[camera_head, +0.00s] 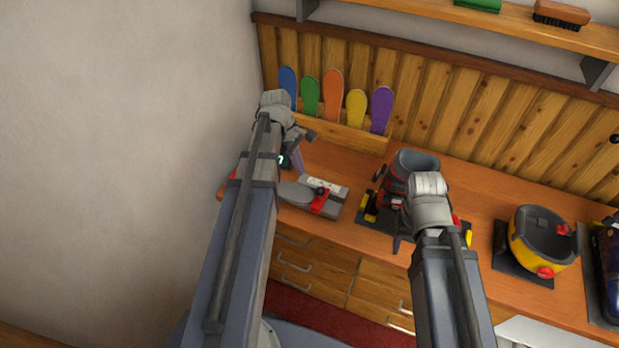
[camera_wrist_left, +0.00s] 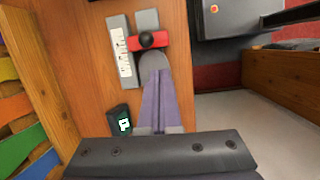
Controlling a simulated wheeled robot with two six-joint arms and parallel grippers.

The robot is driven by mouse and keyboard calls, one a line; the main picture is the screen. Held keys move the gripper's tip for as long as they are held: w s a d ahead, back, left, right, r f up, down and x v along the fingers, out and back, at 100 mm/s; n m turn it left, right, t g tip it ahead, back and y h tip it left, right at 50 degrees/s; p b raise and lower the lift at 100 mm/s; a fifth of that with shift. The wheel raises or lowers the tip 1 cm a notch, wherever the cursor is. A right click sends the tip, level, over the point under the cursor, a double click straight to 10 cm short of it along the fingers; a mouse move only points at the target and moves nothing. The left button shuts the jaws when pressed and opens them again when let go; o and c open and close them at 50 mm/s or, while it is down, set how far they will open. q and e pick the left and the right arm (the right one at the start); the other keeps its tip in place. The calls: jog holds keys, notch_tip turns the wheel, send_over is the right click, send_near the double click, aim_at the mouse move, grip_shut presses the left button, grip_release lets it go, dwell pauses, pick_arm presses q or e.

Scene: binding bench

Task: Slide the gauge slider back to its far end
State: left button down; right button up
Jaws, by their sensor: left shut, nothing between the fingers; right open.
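The gauge is a grey plate with a white scale strip (camera_head: 328,186) and a red slider (camera_head: 321,201) with a dark knob, on the bench at the left. The left wrist view shows the scale strip (camera_wrist_left: 122,53), the red slider (camera_wrist_left: 134,43) and its black knob (camera_wrist_left: 147,39) in the upper middle. My left gripper (camera_head: 299,170) is shut and empty over the bench by the gauge. Its purple fingers (camera_wrist_left: 155,72) point at the slider, just short of it in the picture; contact cannot be told. My right gripper (camera_head: 397,242) is open near the boot; its fingers are partly hidden.
A grey and red boot (camera_head: 416,162) stands on a dark base, partly behind my right gripper. A yellow and black device (camera_head: 541,240) stands further right. Several coloured insoles (camera_head: 333,94) stand in a rack behind. A small dark device with a lit display (camera_wrist_left: 120,122) lies beside my left fingers.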

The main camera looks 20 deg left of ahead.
aim_at(323, 193)
pick_arm(q)
jog(key=a+r+n, duration=0.1)
jog(key=a+n, duration=0.2)
jog(key=a, duration=0.2)
jog(key=b+x, duration=0.6)
jog(key=w+b+x, duration=0.1)
jog(key=b+x, duration=0.2)
jog(key=x, duration=0.1)
jog(key=shift+d+r, duration=0.1)
jog(key=shift+d, duration=0.3)
jog(key=d, duration=0.2)
jog(key=shift+w+d+f+b, duration=0.25)
jog(key=shift+d+b, duration=0.1)
jog(key=shift+d, duration=0.05)
jog(key=shift+w+d, duration=0.1)
jog(key=shift+d, duration=0.5)
jog(key=d, duration=0.5)
jog(key=shift+a+h, duration=0.15)
jog(key=shift+h, duration=0.15)
